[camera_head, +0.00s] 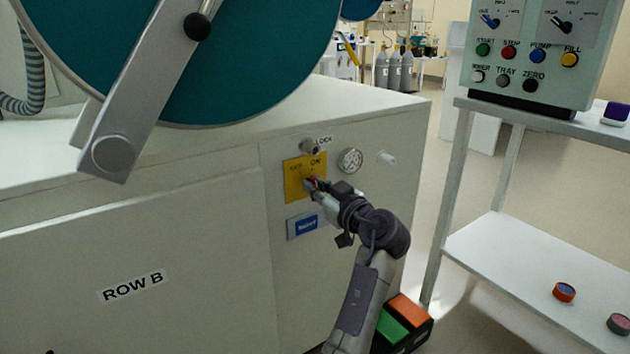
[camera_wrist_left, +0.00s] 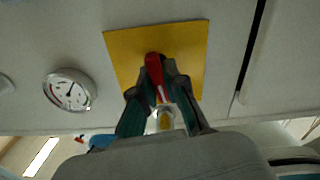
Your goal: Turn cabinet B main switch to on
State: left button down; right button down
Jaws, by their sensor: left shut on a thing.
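The main switch is a red handle (camera_head: 312,182) on a yellow plate (camera_head: 291,188) marked OFF on the left and ON on the right. The plate is on the front of the white cabinet labelled ROW B (camera_head: 132,287). My left gripper (camera_head: 309,187) is at the plate, shut on the red handle. In the left wrist view the handle (camera_wrist_left: 153,68) sits between the fingers (camera_wrist_left: 157,86), in front of the yellow plate (camera_wrist_left: 122,46). The fingers hide part of the handle, and I cannot tell which mark it points to. My right gripper is not in view.
A lock (camera_head: 308,146) is above the plate, a round gauge (camera_head: 350,160) to its right and a blue-labelled plate (camera_head: 306,225) below. A large teal disc with a metal arm (camera_head: 150,100) overhangs the cabinet top. A shelf (camera_head: 520,270) with a control box (camera_head: 535,55) stands at right.

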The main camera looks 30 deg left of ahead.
pick_arm(q)
jog(key=shift+r+m+p, duration=0.2)
jog(key=shift+m+p, duration=0.15)
jog(key=shift+m, duration=0.15)
jog(key=shift+f+m+p, duration=0.1)
jog(key=shift+m+p, duration=0.2)
jog(key=shift+m, duration=0.2)
jog(key=shift+w, duration=0.1)
jog(key=c, duration=1.2)
grip_release()
notch_tip(320, 180, up, 10)
jog(key=shift+f, duration=0.1)
